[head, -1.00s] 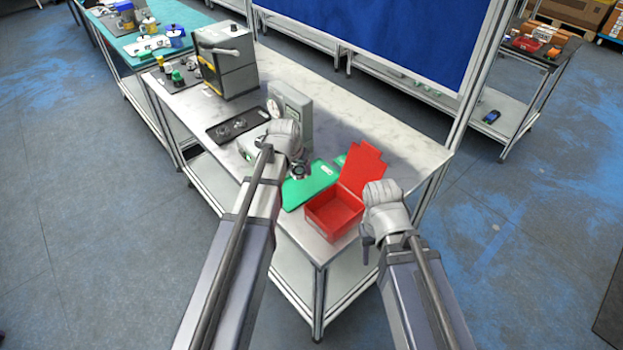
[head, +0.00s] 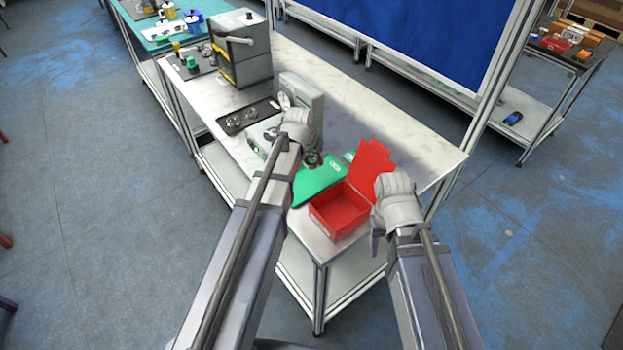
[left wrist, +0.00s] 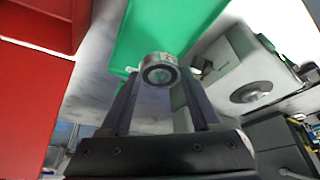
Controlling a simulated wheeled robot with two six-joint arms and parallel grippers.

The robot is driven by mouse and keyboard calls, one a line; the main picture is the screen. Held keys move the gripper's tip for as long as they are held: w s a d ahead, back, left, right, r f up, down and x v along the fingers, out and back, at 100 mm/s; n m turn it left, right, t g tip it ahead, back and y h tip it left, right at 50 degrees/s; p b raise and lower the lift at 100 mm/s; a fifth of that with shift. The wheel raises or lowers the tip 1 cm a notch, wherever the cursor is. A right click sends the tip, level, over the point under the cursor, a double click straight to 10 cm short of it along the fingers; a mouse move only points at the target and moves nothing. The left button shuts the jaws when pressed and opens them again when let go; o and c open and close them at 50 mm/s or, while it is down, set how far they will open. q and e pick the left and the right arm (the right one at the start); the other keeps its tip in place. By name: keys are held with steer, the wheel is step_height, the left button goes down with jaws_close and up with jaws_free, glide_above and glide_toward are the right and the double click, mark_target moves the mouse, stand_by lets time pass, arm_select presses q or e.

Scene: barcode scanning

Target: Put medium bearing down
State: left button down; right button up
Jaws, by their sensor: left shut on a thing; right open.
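The medium bearing (left wrist: 160,71) is a small silvery ring with a dark centre, held between the fingertips of my left gripper (left wrist: 163,84) in the left wrist view. In the head view my left gripper (head: 311,157) is over the far part of the green mat (head: 318,181), beside the grey device with a round dial (head: 302,98). The wrist view shows the bearing in front of the green mat (left wrist: 165,30); whether it touches is unclear. My right gripper (head: 377,240) is open and empty, to the right of the red box, near the table edge.
An open red box (head: 334,214) with a raised lid stands at the near table corner. A black tray (head: 247,116) with round parts lies left of the device. A grey machine (head: 241,60) stands farther back. The table's right rear (head: 400,125) is clear.

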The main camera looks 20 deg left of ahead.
mark_target(313, 178)
arm_select(q)
steer(key=shift+f+b, duration=3.15)
steer(key=shift+f, duration=0.65)
steer(key=shift+r, duration=0.15)
steer(key=shift+c, duration=0.6)
jaws_free()
